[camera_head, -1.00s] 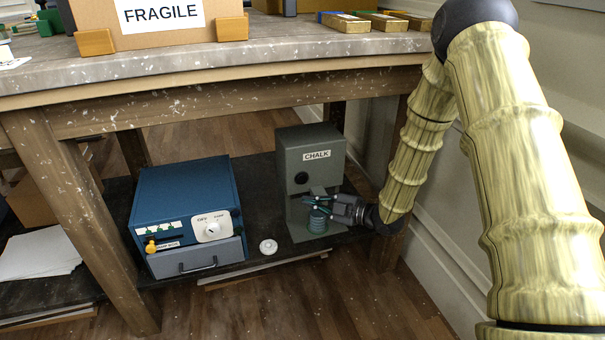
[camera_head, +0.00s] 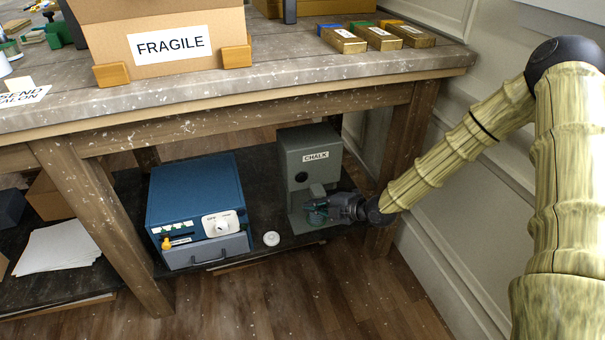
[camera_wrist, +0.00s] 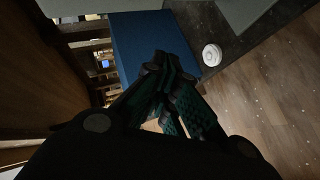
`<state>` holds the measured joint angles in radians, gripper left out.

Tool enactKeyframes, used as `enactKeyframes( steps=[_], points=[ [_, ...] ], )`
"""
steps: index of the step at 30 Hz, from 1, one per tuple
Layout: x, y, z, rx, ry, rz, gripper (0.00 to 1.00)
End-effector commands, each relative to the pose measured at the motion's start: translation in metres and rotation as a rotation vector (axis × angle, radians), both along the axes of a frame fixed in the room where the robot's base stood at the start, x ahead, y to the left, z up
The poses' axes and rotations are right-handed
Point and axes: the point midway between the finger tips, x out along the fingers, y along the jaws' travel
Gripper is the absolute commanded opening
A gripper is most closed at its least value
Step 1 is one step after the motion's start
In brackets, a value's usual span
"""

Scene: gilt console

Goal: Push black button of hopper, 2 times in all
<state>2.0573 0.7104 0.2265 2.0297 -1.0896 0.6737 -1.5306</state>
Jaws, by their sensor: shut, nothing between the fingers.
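The hopper (camera_head: 293,150) is a dark grey box labelled CHALK on the low shelf. Its round black button (camera_head: 301,177) is on its front face, left of centre, and is uncovered. My gripper (camera_head: 312,213) is in front of the hopper's lower part, below and right of the button. A dark teal round thing sits there too, partly hidden by the fingers. In the wrist view my gripper (camera_wrist: 168,72) is shut and empty, with the fingertips together. The button does not show in that view. I cannot tell whether the fingers touch the hopper.
A blue box (camera_head: 195,190) with a dial and drawer stands left of the hopper; it also fills the wrist view's middle (camera_wrist: 140,40). A white disc (camera_head: 271,239) lies between them. The tabletop (camera_head: 300,92) overhangs the shelf, and a table leg (camera_head: 405,150) stands on the right.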

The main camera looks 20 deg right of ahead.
Motion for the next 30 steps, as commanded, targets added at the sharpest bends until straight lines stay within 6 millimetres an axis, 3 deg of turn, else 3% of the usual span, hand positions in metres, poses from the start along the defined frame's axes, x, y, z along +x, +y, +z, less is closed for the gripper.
enactKeyframes(
  steps=[17,30],
  points=[
    [0.003,0.000,0.000,-0.009,-0.001,0.005,0.00],
    [0.047,0.001,-0.001,-0.008,-0.002,0.005,0.00]
  ],
)
